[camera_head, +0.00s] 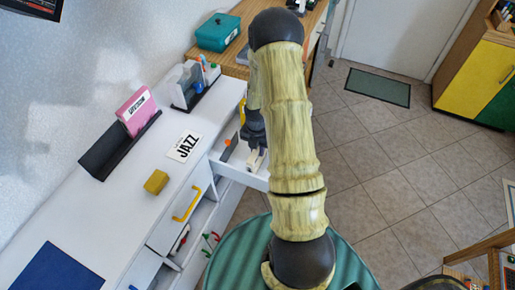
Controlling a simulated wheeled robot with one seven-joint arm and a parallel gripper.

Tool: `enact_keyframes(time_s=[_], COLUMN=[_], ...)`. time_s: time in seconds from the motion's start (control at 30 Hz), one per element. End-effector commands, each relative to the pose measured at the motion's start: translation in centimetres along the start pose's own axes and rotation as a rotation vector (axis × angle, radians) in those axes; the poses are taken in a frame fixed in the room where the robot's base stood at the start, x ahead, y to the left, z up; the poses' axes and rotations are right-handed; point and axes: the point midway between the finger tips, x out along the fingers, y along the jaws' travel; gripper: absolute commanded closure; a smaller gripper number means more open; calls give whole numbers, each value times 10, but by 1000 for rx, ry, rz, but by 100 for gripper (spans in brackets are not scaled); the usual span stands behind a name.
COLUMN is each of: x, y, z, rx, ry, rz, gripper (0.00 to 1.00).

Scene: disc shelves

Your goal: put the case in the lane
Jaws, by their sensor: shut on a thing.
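A pink case (137,109) with a white label stands tilted in a long black rack (103,158) on the white cabinet top at left. A white card reading JAZZ (185,146) lies on the cabinet top to the right of the rack. My gripper (255,149) is well to the right of both, pointing down over an open white drawer (225,165). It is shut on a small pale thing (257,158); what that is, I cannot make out. My arm hides part of the drawer's right side. I cannot tell which place is the lane.
A yellow block (156,182) and a dark blue mat (56,270) lie on the cabinet top. A grey organizer (187,91) holds pens. An orange-and-dark tool (229,149) lies in the drawer. A teal box (217,33) is behind. Tiled floor at right is mostly free.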

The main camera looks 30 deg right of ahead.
Motion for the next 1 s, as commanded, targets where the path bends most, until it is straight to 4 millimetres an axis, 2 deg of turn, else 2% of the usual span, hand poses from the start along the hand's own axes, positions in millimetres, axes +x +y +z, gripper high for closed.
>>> enact_keyframes(time_s=[0.27,0.3,0.4,0.77,0.87,1.0], x=[3,2,2,-3,-10,-30], y=[0,0,0,0,0,0], z=[0,0,0,0,1,1], rx=[0,0,0,1,1,1], ry=[0,-1,0,-1,-2,-3], rz=[0,0,0,1,2,3], gripper=[100,73,57,57,57,57])
